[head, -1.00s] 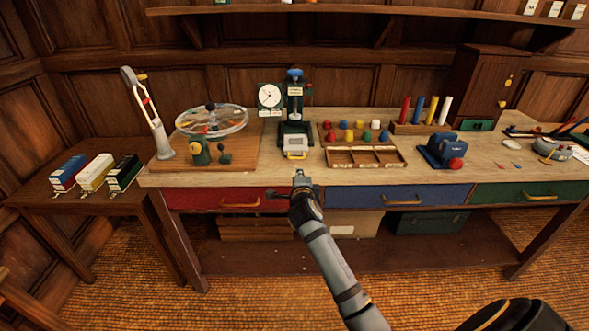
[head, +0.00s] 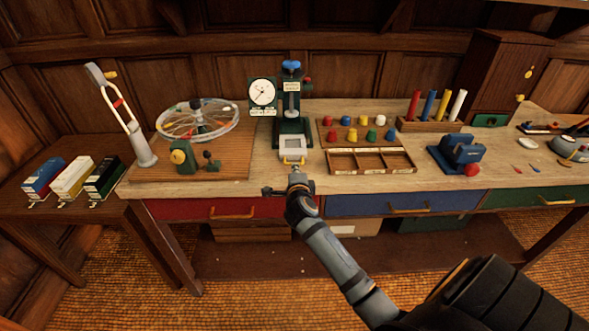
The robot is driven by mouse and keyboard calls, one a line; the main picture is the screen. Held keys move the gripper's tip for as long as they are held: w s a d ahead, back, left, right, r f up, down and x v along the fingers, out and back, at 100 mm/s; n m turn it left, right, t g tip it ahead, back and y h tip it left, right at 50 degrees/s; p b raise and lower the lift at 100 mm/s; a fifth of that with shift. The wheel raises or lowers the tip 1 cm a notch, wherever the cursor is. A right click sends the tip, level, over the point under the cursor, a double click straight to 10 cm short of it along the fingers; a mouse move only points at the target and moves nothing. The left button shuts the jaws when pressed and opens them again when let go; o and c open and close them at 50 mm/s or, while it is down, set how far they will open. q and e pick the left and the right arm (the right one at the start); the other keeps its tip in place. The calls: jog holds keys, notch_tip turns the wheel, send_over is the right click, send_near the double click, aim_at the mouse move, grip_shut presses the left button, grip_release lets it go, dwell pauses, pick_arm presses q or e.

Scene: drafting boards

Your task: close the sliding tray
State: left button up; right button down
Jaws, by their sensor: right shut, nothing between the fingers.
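The sliding tray (head: 292,144) is a small pale grey tray at the foot of a dark green press, with a yellow handle (head: 294,161) on its front. It sticks out toward me from the press base. My right gripper (head: 296,174) is shut and empty. It is just in front of the handle, near the bench's front edge; whether it touches the handle I cannot tell. My left gripper is not in view.
The green press (head: 291,105) stands beside a white dial gauge (head: 262,93). A wooden compartment box (head: 371,170) and several coloured pegs lie right of the tray. A wheel (head: 198,120) on a board stands left. Red (head: 190,209) and blue (head: 365,206) drawers are below.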

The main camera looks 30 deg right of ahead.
aim_at(294, 143)
jog(key=shift+w+d+f+b, duration=0.1)
jog(key=shift+w+d+b, duration=0.05)
jog(key=shift+w+b, duration=0.15)
jog(key=b+x, duration=0.2)
jog(key=x, duration=0.2)
jog(key=r+b+x, duration=0.1)
jog(key=b+x, duration=0.2)
jog(key=x, duration=0.1)
jog(key=r+b+x, duration=0.1)
jog(key=b+x, duration=0.2)
jog(key=x, duration=0.2)
jog(key=shift+w+d+r, duration=0.1)
jog(key=shift+d+r, duration=0.05)
jog(key=shift+d, duration=0.15)
jog(key=shift+r, duration=0.45)
